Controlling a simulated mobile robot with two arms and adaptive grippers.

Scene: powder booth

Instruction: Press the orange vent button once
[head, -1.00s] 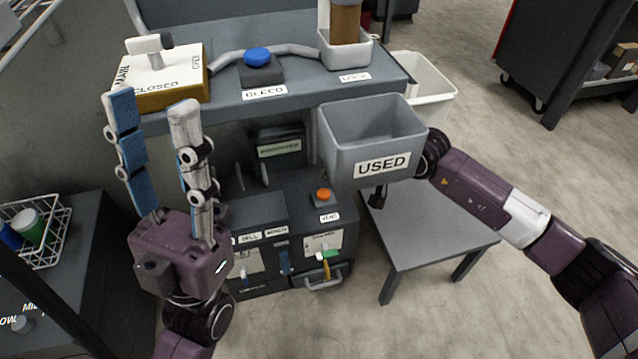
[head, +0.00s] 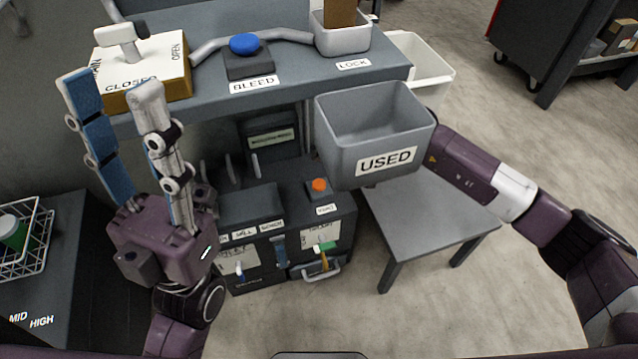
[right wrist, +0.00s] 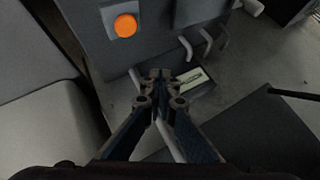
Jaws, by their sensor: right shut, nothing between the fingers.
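The orange vent button (head: 319,185) sits on a grey square base on top of the dark machine, with a white label in front of it. In the right wrist view the orange button (right wrist: 125,25) is at the upper left. My right gripper (right wrist: 160,76) is shut and empty, its tips below and to the right of the button in that picture and apart from it. In the head view the right gripper is hidden behind the grey USED bin. My left gripper (head: 112,86) is open and empty, fingers up, left of the machine.
The grey USED bin (head: 338,150) blocks part of the view right of the button. A shelf (head: 300,72) behind holds the blue BLEED button (head: 244,43), a CLOSED/OPEN valve box (head: 150,75) and a LOCK bin (head: 342,40). A grey table (head: 430,215) stands at right.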

